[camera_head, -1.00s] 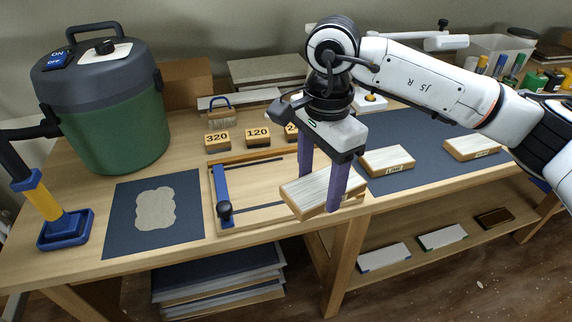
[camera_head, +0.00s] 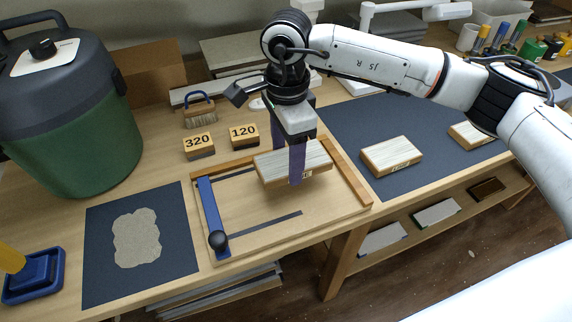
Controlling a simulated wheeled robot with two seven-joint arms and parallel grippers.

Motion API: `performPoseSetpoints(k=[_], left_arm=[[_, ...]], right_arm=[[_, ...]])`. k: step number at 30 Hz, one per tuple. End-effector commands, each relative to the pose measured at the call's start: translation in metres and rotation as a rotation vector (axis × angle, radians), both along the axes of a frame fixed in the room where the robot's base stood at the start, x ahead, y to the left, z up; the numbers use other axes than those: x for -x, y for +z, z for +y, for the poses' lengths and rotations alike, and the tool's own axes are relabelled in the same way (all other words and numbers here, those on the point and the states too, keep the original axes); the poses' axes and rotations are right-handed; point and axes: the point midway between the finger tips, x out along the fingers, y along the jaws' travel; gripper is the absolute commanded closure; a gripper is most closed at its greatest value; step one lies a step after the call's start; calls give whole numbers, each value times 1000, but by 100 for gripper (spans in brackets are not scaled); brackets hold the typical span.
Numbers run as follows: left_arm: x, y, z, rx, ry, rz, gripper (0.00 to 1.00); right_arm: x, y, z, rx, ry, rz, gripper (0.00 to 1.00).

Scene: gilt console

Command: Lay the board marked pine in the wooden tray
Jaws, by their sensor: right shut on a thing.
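The wooden tray (camera_head: 352,182) lies on the bench, with a blue bar (camera_head: 209,212) and black knob along its left side. My right gripper (camera_head: 288,165) is shut on a pale-topped board (camera_head: 267,166), one finger on its near side. The finger covers most of the board's label; only a final letter like E shows, so I cannot read the whole word. The board is roughly level over the back right part of the tray, seemingly a little above its floor. My left gripper is out of view.
Two similar boards (camera_head: 391,156) (camera_head: 471,134) lie on the dark mat (camera_head: 349,121) at right. Blocks marked 320 (camera_head: 198,146) and 120 (camera_head: 244,136) and a brush (camera_head: 200,112) stand behind the tray. A green vacuum (camera_head: 70,140) stands at left. The tray's front half is clear.

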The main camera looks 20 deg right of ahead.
Motion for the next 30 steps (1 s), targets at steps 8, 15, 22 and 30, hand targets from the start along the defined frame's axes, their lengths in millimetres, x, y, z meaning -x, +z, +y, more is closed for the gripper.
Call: performPoseSetpoints(k=[8, 15, 22, 30], left_arm=[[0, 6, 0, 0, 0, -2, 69], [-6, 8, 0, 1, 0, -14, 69], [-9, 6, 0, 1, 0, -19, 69], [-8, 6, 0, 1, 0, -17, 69]], right_arm=[[1, -33, 0, 1, -1, 2, 67], [0, -38, 0, 0, 0, 0, 67], [0, -41, 0, 1, 0, 0, 32], [0, -40, 0, 1, 0, 0, 23]])
